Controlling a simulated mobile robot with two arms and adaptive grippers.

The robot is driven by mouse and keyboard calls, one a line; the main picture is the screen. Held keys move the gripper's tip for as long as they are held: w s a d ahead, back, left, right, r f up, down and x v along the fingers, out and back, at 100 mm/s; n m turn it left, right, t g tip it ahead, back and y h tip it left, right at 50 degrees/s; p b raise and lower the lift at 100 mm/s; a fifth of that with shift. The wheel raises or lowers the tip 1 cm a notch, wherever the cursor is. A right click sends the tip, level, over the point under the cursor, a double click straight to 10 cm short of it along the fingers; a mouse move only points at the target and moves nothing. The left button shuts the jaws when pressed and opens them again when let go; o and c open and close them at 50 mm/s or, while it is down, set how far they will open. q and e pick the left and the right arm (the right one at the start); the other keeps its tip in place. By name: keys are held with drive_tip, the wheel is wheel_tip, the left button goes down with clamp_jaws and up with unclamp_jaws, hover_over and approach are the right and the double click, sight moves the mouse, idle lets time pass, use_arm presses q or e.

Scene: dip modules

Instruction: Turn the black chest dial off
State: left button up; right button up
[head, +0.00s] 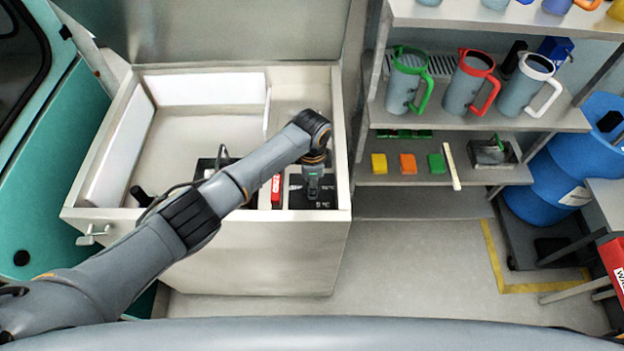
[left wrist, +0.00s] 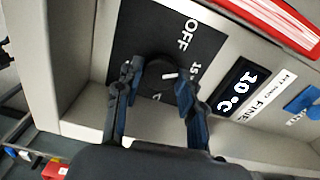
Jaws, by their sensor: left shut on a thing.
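The black chest dial (left wrist: 162,72) sits on a black panel (left wrist: 135,32) marked OFF, with a "15" label partly hidden by a finger. A short white mark on the dial points toward the right finger, near the 15 side and away from OFF. My left gripper (left wrist: 157,84) is shut around the dial, one finger on each side. In the head view the left gripper (head: 313,186) reaches down to the panel at the chest's front right corner and hides the dial. My right gripper is not in view.
The open chest (head: 225,255) has its lid raised behind. A display (left wrist: 236,88) reading 10 °C and a blue part (left wrist: 302,99) lie beside the panel. A shelf (head: 480,118) with mugs and colored blocks stands at right, near a blue barrel (head: 555,180).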

use_arm(q)
drive_tip(key=n+p, duration=0.1)
drive_tip(key=n, duration=0.3)
drive_tip(key=shift+r+n+p, duration=0.15)
drive_tip(key=shift+n+p, duration=0.15)
drive_tip(key=shift+p, duration=0.05)
drive_tip(key=shift+w+n+p, duration=0.1)
drive_tip(key=shift+n+p, duration=0.4)
drive_tip(key=shift+n, duration=1.4)
drive_tip(key=o, duration=1.2)
drive_tip(key=shift+c, duration=0.2)
wheel_tip(320, 180, up, 12)
